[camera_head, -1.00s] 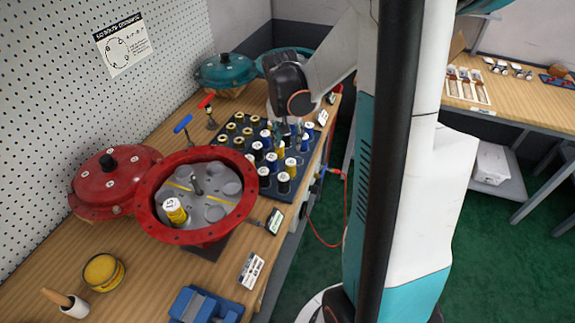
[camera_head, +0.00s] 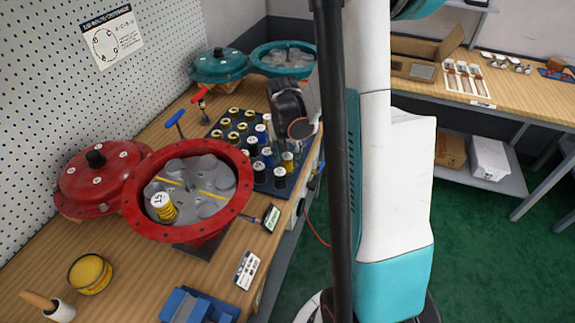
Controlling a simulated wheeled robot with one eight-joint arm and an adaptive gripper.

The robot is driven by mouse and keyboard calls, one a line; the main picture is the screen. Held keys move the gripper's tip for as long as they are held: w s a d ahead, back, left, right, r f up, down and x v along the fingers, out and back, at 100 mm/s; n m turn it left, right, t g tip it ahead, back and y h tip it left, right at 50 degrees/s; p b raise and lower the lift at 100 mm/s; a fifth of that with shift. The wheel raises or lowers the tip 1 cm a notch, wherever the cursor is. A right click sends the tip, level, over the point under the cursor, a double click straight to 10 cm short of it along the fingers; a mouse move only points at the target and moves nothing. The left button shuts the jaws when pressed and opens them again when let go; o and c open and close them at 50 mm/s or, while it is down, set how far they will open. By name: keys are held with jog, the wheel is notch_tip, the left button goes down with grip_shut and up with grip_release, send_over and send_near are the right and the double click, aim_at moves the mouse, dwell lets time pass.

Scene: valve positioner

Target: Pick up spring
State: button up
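Several springs with white caps stand upright in rows on a dark rack (camera_head: 256,179) on the bench. They include blue springs (camera_head: 268,157), a yellow spring (camera_head: 288,162) and a black spring (camera_head: 279,178). Another yellow spring (camera_head: 165,208) with a numbered white cap stands inside the open red housing (camera_head: 136,190). My black column and white arm hide the area to the right.
A red lid (camera_head: 100,178) lies left of the housing. A teal lid (camera_head: 218,66) and teal housing (camera_head: 262,57) stand at the back. Blue-handled (camera_head: 174,118) and red-handled (camera_head: 199,95) tools stand behind the red housing. A blue vise (camera_head: 198,306) and yellow tin (camera_head: 90,273) are in front.

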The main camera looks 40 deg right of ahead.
aim_at(287, 157)
jog(key=f, duration=0.1)
jog(key=f+b, duration=0.1)
jog(key=f, duration=0.2)
jog(key=shift+w+d+f+b, duration=0.1)
jog(key=shift+w+d+b, duration=0.1)
jog(key=shift+w+b, duration=0.1)
jog(key=c, duration=0.9)
jog(key=shift+o, duration=0.2)
